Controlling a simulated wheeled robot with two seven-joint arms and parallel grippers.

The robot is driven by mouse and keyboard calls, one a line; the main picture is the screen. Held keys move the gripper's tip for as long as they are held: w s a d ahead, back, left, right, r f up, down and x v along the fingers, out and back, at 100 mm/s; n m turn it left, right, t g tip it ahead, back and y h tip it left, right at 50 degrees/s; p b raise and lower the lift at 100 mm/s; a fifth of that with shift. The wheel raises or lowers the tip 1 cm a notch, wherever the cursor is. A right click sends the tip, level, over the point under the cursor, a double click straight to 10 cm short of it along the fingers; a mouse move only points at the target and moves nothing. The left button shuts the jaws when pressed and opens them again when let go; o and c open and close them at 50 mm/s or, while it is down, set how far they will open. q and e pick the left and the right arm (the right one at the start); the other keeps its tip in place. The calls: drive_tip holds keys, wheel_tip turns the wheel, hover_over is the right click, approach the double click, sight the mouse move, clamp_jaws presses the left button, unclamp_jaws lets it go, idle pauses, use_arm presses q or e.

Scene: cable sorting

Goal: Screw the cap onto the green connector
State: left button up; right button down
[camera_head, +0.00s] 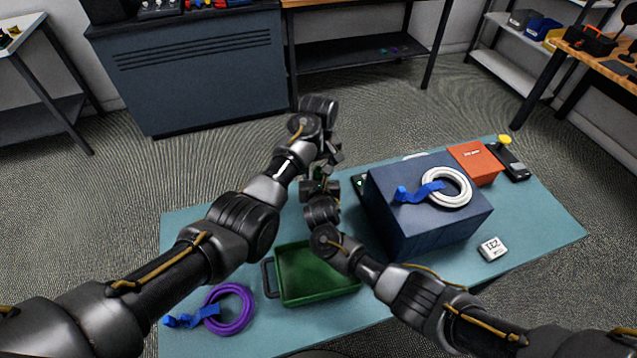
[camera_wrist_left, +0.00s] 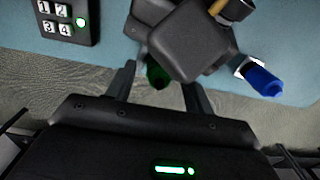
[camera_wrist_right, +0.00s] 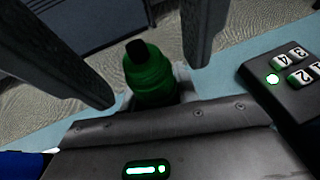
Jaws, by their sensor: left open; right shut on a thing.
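The green connector (camera_wrist_right: 150,72) stands between the fingers of my right gripper (camera_wrist_right: 153,92), which is shut on it. A black piece (camera_wrist_right: 137,50) sits at its tip; I cannot tell whether this is the cap. My left gripper (camera_wrist_left: 160,76) is open, its two fingers apart on either side of the connector's green end (camera_wrist_left: 157,75). In the right wrist view the left fingers show large, one on each side of the connector. In the head view the left gripper (camera_head: 329,156) is just beyond the right gripper (camera_head: 319,187), above the table; the connector is mostly hidden there.
A navy box (camera_head: 420,225) with a white cable coil (camera_head: 463,188) stands right of the grippers. A green tray (camera_head: 300,297) and purple coil (camera_head: 248,310) lie nearer. A numbered block (camera_wrist_left: 68,22) and a blue plug (camera_wrist_left: 263,80) are close by. The table's far left is clear.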

use_arm(q)
wheel_tip(320, 180, up, 8)
drive_tip(key=shift+w+f, duration=0.1)
drive_tip(key=shift+f, duration=0.1)
drive_tip(key=shift+f+m, duration=0.2)
drive_tip(key=shift+m, duration=0.8)
wheel_tip(320, 180, down, 3)
drive_tip(key=m, duration=0.5)
wheel_tip(320, 180, down, 5)
drive_tip(key=n, duration=0.2)
drive_tip(key=shift+r+n, duration=0.15)
drive_tip(key=shift+n, duration=0.15)
drive_tip(key=n, duration=0.4)
wheel_tip(320, 180, up, 8)
drive_tip(key=shift+r, duration=0.1)
